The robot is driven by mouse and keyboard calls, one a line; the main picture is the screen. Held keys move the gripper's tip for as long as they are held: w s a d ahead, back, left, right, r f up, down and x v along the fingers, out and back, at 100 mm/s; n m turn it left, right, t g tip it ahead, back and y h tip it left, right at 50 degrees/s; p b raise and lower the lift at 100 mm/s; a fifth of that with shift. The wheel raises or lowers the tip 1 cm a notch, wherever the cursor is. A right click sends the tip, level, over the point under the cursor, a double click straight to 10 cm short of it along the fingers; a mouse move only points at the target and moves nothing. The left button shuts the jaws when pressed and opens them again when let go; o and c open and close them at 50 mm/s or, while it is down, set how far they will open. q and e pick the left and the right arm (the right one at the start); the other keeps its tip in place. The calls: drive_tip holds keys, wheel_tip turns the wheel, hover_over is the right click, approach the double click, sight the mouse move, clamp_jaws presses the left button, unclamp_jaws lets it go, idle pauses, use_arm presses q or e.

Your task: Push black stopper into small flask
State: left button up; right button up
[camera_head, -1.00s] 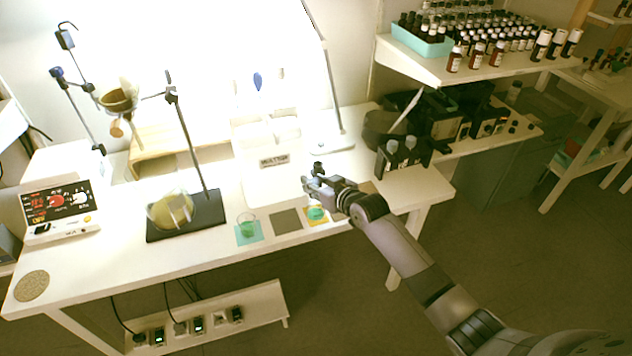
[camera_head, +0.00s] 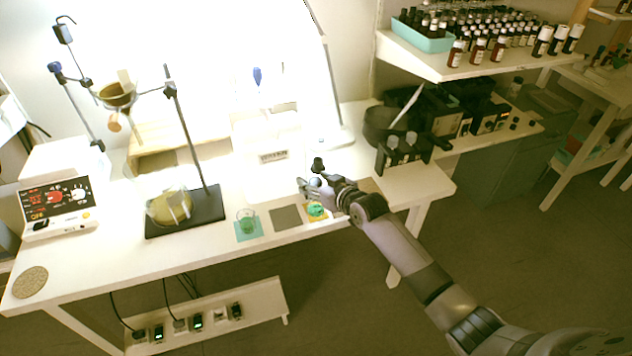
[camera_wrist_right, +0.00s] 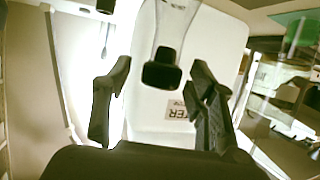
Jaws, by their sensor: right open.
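The black stopper (camera_head: 318,163) shows just above my right gripper in the head view. In the right wrist view the black stopper (camera_wrist_right: 162,70) sits at the end of a clear glass neck (camera_wrist_right: 174,22); how deep it sits I cannot tell. My right gripper (camera_head: 312,188) is open. In the right wrist view its fingers (camera_wrist_right: 158,92) stand apart on both sides of the stopper, with gaps visible. A small vessel with green contents (camera_head: 316,209) stands on an orange mat just below the gripper, partly hidden by it. My left gripper is out of view.
A beaker with green liquid (camera_head: 247,222) stands on a teal mat to the left, with a bare grey mat (camera_head: 285,217) between. A white machine (camera_head: 272,172) stands behind the gripper. A stand with a black base (camera_head: 205,212) is farther left. Dark equipment (camera_head: 400,150) is at the right.

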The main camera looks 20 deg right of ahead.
drive_tip(key=shift+s, duration=0.1)
drive_tip(key=v, duration=1.1)
drive_tip(key=shift+s+r, duration=0.2)
drive_tip(key=shift+s, duration=0.15)
drive_tip(key=s+d+f+m+g+h, duration=0.15)
drive_tip(key=s+f, duration=0.35)
drive_tip(key=f, duration=0.7)
drive_tip(key=s+d+f+g+h, duration=0.1)
drive_tip(key=s+d+f+g, duration=0.15)
drive_tip(key=s+f, duration=0.6)
drive_tip(key=s+d+f+g+h, duration=0.1)
drive_tip(key=s+f+g, duration=0.15)
drive_tip(key=f, duration=1.15)
drive_tip(key=s+a+f+g, duration=0.1)
drive_tip(key=s+f, duration=0.4)
drive_tip(key=s, duration=0.6)
drive_tip(key=s+a+f+g, duration=0.2)
drive_tip(key=s+f, duration=0.4)
drive_tip(key=s, duration=0.5)
drive_tip(key=s+a+f+g, duration=0.1)
drive_tip(key=s+f+g, duration=0.1)
drive_tip(key=s+f, duration=0.4)
drive_tip(key=s, duration=0.5)
drive_tip(key=shift+s+a+n, duration=0.2)
drive_tip(key=shift+s+n, duration=0.1)
drive_tip(key=shift+n, duration=0.05)
